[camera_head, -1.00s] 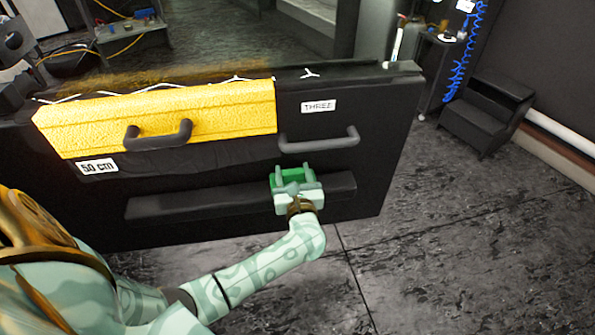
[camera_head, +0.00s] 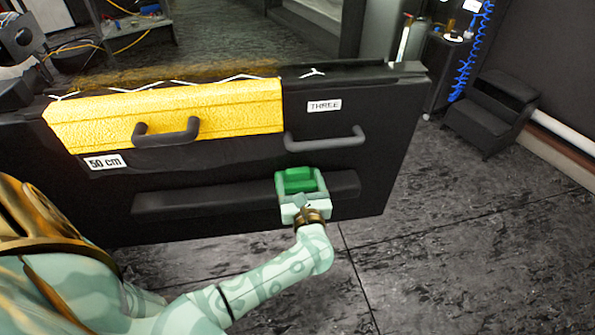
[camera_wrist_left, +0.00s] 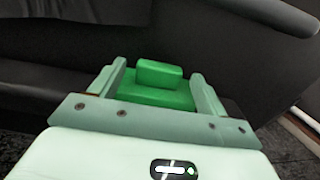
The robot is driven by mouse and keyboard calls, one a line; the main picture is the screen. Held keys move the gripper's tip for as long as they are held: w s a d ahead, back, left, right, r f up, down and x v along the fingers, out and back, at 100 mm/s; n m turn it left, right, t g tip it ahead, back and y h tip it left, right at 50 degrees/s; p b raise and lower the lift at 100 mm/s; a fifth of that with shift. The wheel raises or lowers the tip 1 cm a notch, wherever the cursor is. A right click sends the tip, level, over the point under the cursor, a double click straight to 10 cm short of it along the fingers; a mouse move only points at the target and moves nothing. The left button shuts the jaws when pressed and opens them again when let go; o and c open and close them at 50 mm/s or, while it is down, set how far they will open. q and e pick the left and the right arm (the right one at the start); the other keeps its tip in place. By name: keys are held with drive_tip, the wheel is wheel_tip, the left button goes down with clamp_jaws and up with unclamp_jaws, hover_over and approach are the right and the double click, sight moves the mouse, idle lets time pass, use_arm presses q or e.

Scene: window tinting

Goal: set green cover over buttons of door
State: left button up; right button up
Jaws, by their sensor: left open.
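The green cover (camera_head: 298,180) is a bright green block with a raised grip on top. It sits on the right part of the dark ledge (camera_head: 190,200) along the door (camera_head: 240,165). My left gripper (camera_head: 299,181) is open around the cover, one finger on each side. In the left wrist view the cover's raised grip (camera_wrist_left: 160,74) stands between the fingers with a gap on both sides. The buttons are not visible; I cannot tell how the cover lies over them. My right gripper is not in view.
A yellow panel (camera_head: 220,105) with a dark handle (camera_head: 165,133) covers the door's upper left. Another handle (camera_head: 325,140) juts out above the cover, below a "THREE" label (camera_head: 324,105). A black step stool (camera_head: 490,115) stands at the right.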

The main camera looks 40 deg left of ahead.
use_arm(q)
drive_tip(key=p+v, duration=0.1)
drive_tip(key=v, duration=0.7)
drive_tip(key=shift+s+d, duration=0.3)
